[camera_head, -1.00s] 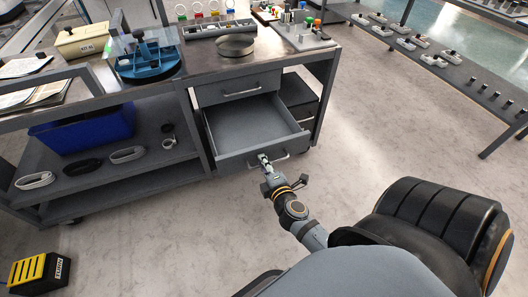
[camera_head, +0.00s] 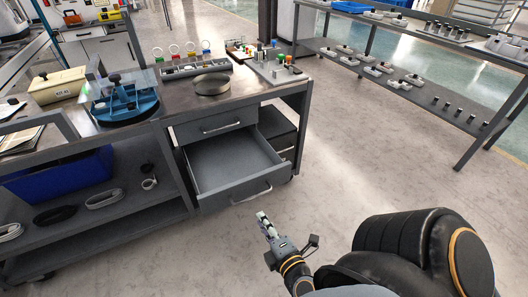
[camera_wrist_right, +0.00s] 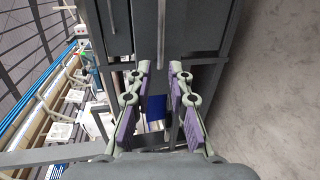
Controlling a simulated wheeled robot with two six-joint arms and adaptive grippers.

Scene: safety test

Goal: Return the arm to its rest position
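My right gripper (camera_head: 263,216) is in front of the cart, over the floor, just short of the open drawer (camera_head: 222,167). It is apart from the drawer's handle (camera_head: 251,195). In the right wrist view, the two purple-padded fingers (camera_wrist_right: 160,80) stand apart with nothing between them, so it is open. The grey cart fronts fill the upper middle of that view. The drawer is pulled well out and looks empty. My left gripper is not in view.
A blue bin (camera_head: 60,174) sits on the lower shelf. A shelving rack (camera_head: 440,85) stands at upper right. Floor (camera_head: 375,165) right of the cart is clear.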

